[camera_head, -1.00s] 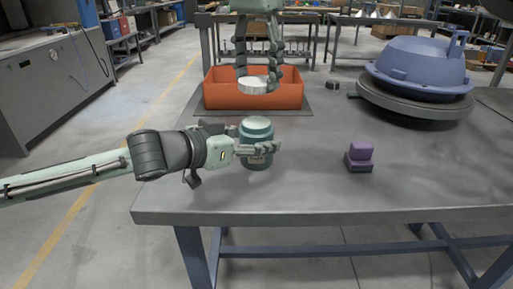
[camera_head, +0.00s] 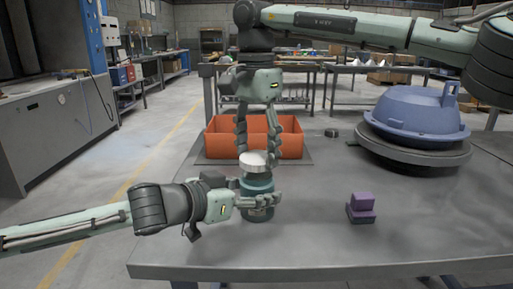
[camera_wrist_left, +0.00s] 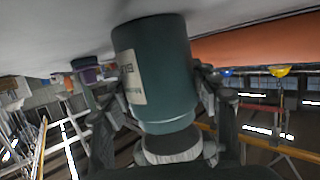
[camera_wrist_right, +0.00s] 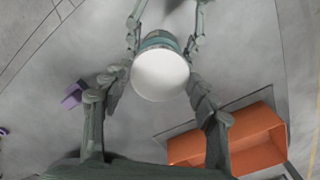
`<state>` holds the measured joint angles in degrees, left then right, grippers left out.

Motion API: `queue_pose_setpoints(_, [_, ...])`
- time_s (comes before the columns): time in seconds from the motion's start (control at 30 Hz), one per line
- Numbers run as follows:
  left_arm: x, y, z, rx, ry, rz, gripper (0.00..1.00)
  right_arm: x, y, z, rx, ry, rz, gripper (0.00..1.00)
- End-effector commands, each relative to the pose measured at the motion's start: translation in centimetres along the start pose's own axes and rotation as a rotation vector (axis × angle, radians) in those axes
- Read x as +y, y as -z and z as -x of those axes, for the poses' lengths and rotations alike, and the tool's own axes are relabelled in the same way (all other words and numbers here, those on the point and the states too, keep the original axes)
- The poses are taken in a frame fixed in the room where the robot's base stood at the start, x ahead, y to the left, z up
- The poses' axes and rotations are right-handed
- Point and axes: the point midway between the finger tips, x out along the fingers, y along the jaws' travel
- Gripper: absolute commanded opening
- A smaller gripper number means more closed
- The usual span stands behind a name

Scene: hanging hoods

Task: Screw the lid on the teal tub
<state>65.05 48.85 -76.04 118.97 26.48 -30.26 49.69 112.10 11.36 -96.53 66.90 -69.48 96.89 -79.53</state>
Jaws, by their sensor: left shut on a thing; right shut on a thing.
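The teal tub (camera_head: 257,205) stands upright on the grey table, with a pale label visible in the left wrist view (camera_wrist_left: 155,65). My left gripper (camera_head: 262,201) is shut around its side from the left. My right gripper (camera_head: 257,150) points down from above and is shut on the lid's sides.
An orange bin (camera_head: 290,138) stands on a dark mat behind the tub. A purple stacked block (camera_head: 361,207) lies to the right on the table (camera_head: 310,235). A blue hood (camera_head: 415,112) on a round dark base and a small dark piece (camera_head: 331,133) are further back.

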Motion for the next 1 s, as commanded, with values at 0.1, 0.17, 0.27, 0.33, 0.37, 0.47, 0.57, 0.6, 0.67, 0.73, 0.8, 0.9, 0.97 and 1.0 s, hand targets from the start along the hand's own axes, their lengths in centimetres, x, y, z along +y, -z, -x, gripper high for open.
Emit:
queue_pose_setpoints(0.1, [0.0, 0.0, 0.0, 0.000, 0.000, 0.001, 0.08, 0.0, 0.0, -0.2, 0.000, -0.001, 0.000, 0.44])
queue_pose_setpoints(0.17, [0.0, 0.0, 0.0, 0.000, 0.000, 0.001, 0.08, 0.0, 0.0, -0.6, 0.000, -0.001, 0.000, 0.44])
queue_pose_setpoints(0.27, [0.0, 0.0, 0.0, 0.000, 0.000, 0.001, 0.08, 0.0, 0.0, -1.2, -0.001, -0.002, 0.000, 0.44])
queue_pose_setpoints(0.33, [0.0, 0.0, 0.0, 0.000, 0.000, 0.001, 0.08, 0.0, 0.0, -1.6, -0.001, -0.002, 0.000, 0.44])
queue_pose_setpoints(0.37, [0.0, 0.0, 0.0, 0.000, 0.000, 0.001, 0.08, 0.0, 0.0, -1.7, -0.001, -0.002, 0.000, 0.44])
queue_pose_setpoints(0.47, [0.0, 0.0, 0.0, 0.000, 0.000, 0.000, 0.08, 0.0, 0.0, -1.8, -0.001, 0.000, 0.000, 0.44])
queue_pose_setpoints(0.57, [0.0, 0.0, 0.0, 0.000, 0.000, 0.000, 0.08, 0.0, 0.0, -1.8, 0.000, 0.000, 0.000, 0.44])
queue_pose_setpoints(0.6, [0.0, 0.0, 0.0, 0.000, 0.000, 0.001, 0.08, 0.0, 0.0, -1.8, 0.000, 0.000, 0.000, 0.44])
queue_pose_setpoints(0.67, [0.0, 0.0, 0.0, 0.000, 0.000, 0.001, 0.08, 0.0, 0.0, -1.8, 0.000, 0.000, 0.000, 0.44])
queue_pose_setpoints(0.73, [0.0, 0.0, 0.0, 0.000, 0.000, 0.000, 0.08, 0.0, 0.0, -1.8, 0.000, 0.000, 0.000, 0.44])
queue_pose_setpoints(0.8, [0.0, 0.0, 0.0, 0.000, 0.000, 0.000, 0.08, 0.0, 0.0, -1.8, 0.000, 0.000, 0.000, 0.44])
queue_pose_setpoints(0.9, [0.0, 0.0, 0.0, 0.000, 0.000, 0.000, 0.08, 0.0, 0.0, -1.8, 0.000, 0.000, 0.000, 0.44])
queue_pose_setpoints(0.97, [0.0, 0.0, 0.0, -0.001, 0.000, 0.001, 0.08, 0.0, 0.0, -1.9, 0.000, -0.001, 0.000, 0.44])
queue_pose_setpoints(1.0, [0.0, 0.0, 0.0, 0.000, 0.000, 0.000, 0.08, 0.0, 0.0, -1.9, 0.000, -0.001, 0.000, 0.44])
